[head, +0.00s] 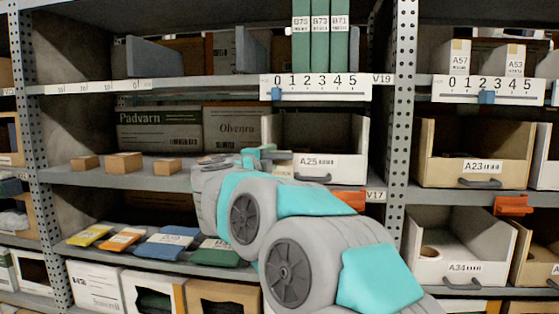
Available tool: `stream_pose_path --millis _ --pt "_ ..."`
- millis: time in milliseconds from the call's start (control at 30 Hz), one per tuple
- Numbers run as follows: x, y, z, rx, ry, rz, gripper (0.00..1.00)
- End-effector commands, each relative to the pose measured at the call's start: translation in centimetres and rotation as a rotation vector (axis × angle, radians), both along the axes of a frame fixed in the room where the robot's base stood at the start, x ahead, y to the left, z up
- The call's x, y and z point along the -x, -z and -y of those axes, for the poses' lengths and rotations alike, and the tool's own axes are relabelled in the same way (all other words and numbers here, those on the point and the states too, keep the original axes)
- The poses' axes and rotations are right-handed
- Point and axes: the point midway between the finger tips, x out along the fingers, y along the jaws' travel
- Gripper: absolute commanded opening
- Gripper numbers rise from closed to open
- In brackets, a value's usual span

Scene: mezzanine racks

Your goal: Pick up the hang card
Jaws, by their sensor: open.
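My arm reaches in from the lower right to the middle shelf. My gripper (243,160) is small at the far end of the arm, left of the white bin A25 (340,169). It is open, but its fingertips are mostly hidden by the arm. No piece is clearly marked as the hang card. Flat packs lie on the shelf below: yellow (89,236), orange (123,239), blue (166,244) and green (216,253), the green one partly behind my arm. I cannot tell whether one of these is the hang card.
Small cardboard boxes (124,162) stand left of my gripper. Padvarn (158,131) and Olvenra (231,130) boxes stand behind. The shelf above (200,82) and a perforated upright (398,120) bound the bay. Bins A23 (440,166) and A34 (430,268) are at right.

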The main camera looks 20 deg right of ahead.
Motion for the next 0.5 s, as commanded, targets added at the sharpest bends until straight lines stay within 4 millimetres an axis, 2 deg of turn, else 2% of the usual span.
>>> stream_pose_path --millis 33,200,500 --pt "-0.4 0.3 0.9 0.001 0.005 -0.002 0.55" --pt "-1.8 0.2 2.2 0.000 0.000 -0.001 0.55" --pt "-2.1 0.1 2.5 0.001 -0.002 -0.001 0.55"
